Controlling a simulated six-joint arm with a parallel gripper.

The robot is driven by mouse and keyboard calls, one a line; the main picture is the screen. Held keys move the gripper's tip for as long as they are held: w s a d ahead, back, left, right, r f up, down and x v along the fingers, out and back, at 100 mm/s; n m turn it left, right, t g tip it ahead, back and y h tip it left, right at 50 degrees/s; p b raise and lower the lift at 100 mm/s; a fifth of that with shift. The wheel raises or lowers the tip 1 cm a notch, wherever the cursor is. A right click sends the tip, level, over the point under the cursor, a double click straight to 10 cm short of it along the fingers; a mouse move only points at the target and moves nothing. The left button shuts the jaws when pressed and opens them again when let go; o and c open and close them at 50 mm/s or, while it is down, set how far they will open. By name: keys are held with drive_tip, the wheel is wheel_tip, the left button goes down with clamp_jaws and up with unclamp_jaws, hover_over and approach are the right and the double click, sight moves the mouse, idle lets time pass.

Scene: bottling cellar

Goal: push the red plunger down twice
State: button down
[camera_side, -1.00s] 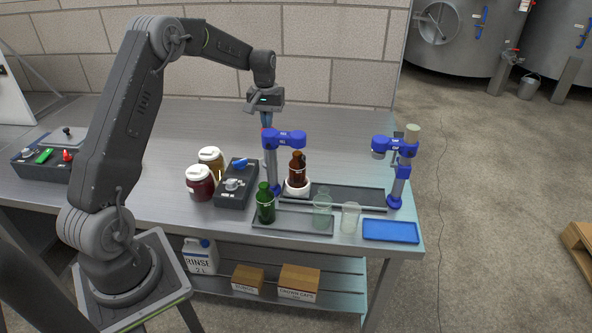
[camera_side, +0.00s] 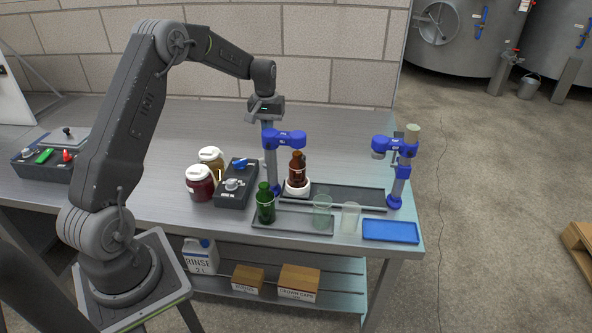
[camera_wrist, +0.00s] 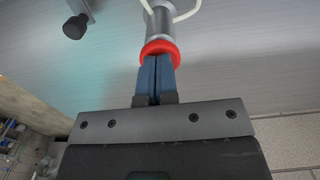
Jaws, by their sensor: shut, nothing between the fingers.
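The red plunger (camera_wrist: 160,47) is a round red cap on top of a grey metal cylinder in the wrist view. In the side view I cannot make it out; the blue head of the left stand and my fingers cover that spot. My gripper (camera_wrist: 157,60) is shut and empty, its two blue fingers side by side with their tips over the plunger's cap. Whether they touch it, I cannot tell. In the side view my gripper (camera_side: 267,127) points straight down just behind the left stand's blue head.
Blue-headed stands (camera_side: 284,139) and (camera_side: 396,148) flank a dark tray. A brown bottle (camera_side: 297,171), a green bottle (camera_side: 265,206), clear glasses (camera_side: 351,217) and lidded jars (camera_side: 200,184) stand close by. A dark control box (camera_side: 236,186) lies left of the left stand. The rear bench is clear.

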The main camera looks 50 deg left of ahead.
drive_tip(key=shift+r, duration=2.15)
drive_tip(key=shift+f, duration=0.15)
drive_tip(key=shift+f, duration=0.75)
drive_tip(key=shift+f, duration=1.3)
drive_tip(key=shift+r, duration=2.2)
